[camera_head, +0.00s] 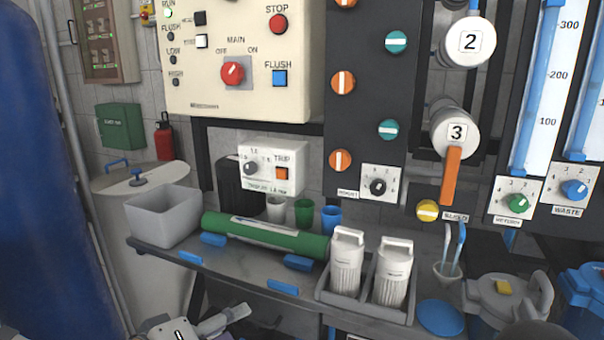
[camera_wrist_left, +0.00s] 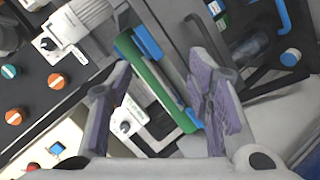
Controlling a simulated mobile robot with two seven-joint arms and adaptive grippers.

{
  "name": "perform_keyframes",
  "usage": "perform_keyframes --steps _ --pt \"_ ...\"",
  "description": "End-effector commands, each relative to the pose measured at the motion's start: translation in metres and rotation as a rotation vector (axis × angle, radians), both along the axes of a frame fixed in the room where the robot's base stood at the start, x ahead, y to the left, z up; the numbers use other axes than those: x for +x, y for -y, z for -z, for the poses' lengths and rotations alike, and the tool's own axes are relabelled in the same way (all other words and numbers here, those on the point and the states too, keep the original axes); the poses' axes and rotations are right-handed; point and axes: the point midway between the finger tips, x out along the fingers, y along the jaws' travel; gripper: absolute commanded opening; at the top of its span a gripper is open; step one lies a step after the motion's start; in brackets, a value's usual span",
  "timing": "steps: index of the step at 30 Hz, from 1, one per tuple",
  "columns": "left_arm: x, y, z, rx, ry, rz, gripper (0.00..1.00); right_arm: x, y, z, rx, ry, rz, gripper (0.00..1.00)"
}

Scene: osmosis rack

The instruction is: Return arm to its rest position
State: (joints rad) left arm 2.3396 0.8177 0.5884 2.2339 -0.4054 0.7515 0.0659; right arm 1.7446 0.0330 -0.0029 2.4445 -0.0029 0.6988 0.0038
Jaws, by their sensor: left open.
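My left gripper (camera_head: 222,318) shows only in part at the bottom edge of the head view, below the grey bench. In the left wrist view the left gripper (camera_wrist_left: 163,72) has its two purple-grey fingers spread apart with nothing held. Beyond the fingers in that view lies a green cylinder (camera_wrist_left: 150,75), seen through the gap and apart from the fingers. In the head view the green cylinder (camera_head: 270,236) lies on the bench in blue supports. My right gripper cannot be made out in either view.
The grey bench (camera_head: 235,267) also bears a grey bin (camera_head: 163,215) and two white cartridges (camera_head: 346,262) (camera_head: 393,273) in a holder. Small cups (camera_head: 304,211) stand behind. A control panel (camera_head: 245,95) hangs above. A large blue body (camera_head: 45,190) fills the left edge.

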Motion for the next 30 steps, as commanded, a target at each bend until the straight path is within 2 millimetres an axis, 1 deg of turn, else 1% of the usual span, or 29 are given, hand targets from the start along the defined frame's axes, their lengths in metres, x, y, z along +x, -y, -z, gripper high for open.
perform_keyframes --steps 1,2,3,5,6,8,9,11,12,15,18,21,30 --pt "-0.025 0.01 0.023 0.04 -0.08 0.041 0.46 0.006 0.0 -0.007 0.0 0.019 0.0 0.4" --pt "-0.043 0.014 0.041 0.068 -0.136 0.066 0.46 0.008 0.0 -0.009 0.0 0.026 0.0 0.4" --pt "-0.069 0.018 0.066 0.108 -0.215 0.099 0.46 0.011 0.0 -0.013 0.0 0.036 0.001 0.4" --pt "-0.114 0.02 0.1 0.176 -0.339 0.151 0.46 0.016 0.0 -0.019 0.0 0.052 0.001 0.4" --pt "-0.147 0.018 0.12 0.227 -0.423 0.187 0.46 0.019 0.0 -0.023 0.0 0.064 0.002 0.4" --pt "-0.201 0.009 0.146 0.311 -0.55 0.242 0.46 0.026 0.0 -0.03 0.0 0.085 0.002 0.4" --pt "-0.237 -0.001 0.159 0.372 -0.632 0.279 0.46 0.03 0.0 -0.035 0.0 0.1 0.003 0.4" --pt "-0.288 -0.019 0.172 0.465 -0.744 0.332 0.46 0.037 0.0 -0.041 0.001 0.123 0.003 0.4" --pt "-0.318 -0.033 0.176 0.525 -0.81 0.362 0.46 0.041 0.0 -0.045 0.001 0.137 0.003 0.4" --pt "-0.377 -0.067 0.178 0.66 -0.938 0.424 0.46 0.049 0.0 -0.053 0.001 0.166 0.004 0.4" --pt "-0.41 -0.09 0.175 0.748 -1.011 0.462 0.46 0.054 0.0 -0.057 0.001 0.181 0.005 0.4" --pt "-0.422 -0.1 0.174 0.783 -1.041 0.477 0.46 0.054 0.0 -0.058 0.001 0.183 0.005 0.4" --pt "-0.423 -0.1 0.175 0.781 -1.046 0.478 0.46 0.053 -0.001 -0.057 0.001 0.178 0.006 0.4"
